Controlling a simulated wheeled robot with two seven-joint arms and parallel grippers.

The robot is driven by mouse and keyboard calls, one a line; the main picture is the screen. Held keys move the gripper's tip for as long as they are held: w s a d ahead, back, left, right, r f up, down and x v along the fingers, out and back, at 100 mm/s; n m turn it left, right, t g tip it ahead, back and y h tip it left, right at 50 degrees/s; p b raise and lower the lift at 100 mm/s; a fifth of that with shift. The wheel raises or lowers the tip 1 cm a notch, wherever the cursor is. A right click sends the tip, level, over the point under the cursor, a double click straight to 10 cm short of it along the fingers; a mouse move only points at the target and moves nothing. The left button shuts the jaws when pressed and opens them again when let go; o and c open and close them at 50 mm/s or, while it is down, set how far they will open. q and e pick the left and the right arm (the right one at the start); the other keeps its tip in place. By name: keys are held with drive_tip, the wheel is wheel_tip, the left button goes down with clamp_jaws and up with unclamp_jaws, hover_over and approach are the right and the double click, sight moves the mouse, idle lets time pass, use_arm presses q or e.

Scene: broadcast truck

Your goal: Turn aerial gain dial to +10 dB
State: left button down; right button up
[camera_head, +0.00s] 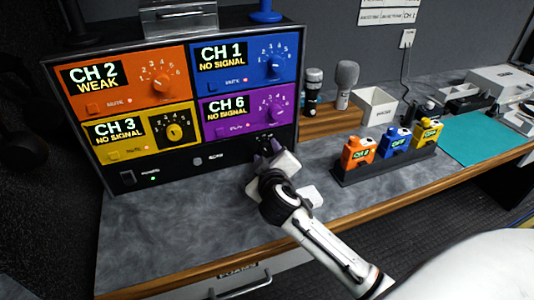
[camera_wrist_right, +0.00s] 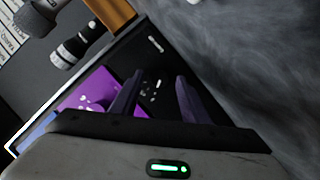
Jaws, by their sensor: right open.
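The receiver rack (camera_head: 210,158) has orange, blue, yellow and purple channel panels above a black bottom strip. The orange panel reads CH 2 WEAK; the CH 1, CH 3 and CH 6 panels read NO SIGNAL. My right gripper (camera_head: 270,152) is at the right end of the black strip, fingers toward its face. In the right wrist view the open fingers (camera_wrist_right: 158,82) straddle small white markings (camera_wrist_right: 152,92) on the black strip. The aerial gain dial is not clearly visible there; its setting cannot be read, nor can contact be told. My left gripper is not in view.
Microphones (camera_head: 345,82) and a white box (camera_head: 374,107) stand right of the rack. A black holder (camera_head: 385,168) with orange, blue and yellow packs is near my right arm. A teal mat (camera_head: 485,138) lies farther right. The grey worktop before the rack (camera_head: 190,225) is clear.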

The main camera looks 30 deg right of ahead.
drive_tip(key=c, duration=1.1)
drive_tip(key=shift+o, duration=0.2)
drive_tip(key=shift+m, duration=0.4)
drive_tip(key=m+y, duration=0.2)
drive_tip(key=shift+d+r+m, duration=0.1)
drive_tip(key=shift+d+m, duration=0.1)
drive_tip(key=shift+m, duration=0.2)
drive_tip(key=m+y, duration=0.2)
drive_tip(key=m, duration=0.1)
drive_tip(key=m+y, duration=0.1)
drive_tip(key=shift+s+d+t, duration=0.1)
drive_tip(key=shift+d+t, duration=0.2)
drive_tip(key=shift+t, duration=0.1)
drive_tip(key=shift+m+y, duration=0.3)
drive_tip(key=o, duration=1.1)
drive_tip(key=shift+c, duration=0.2)
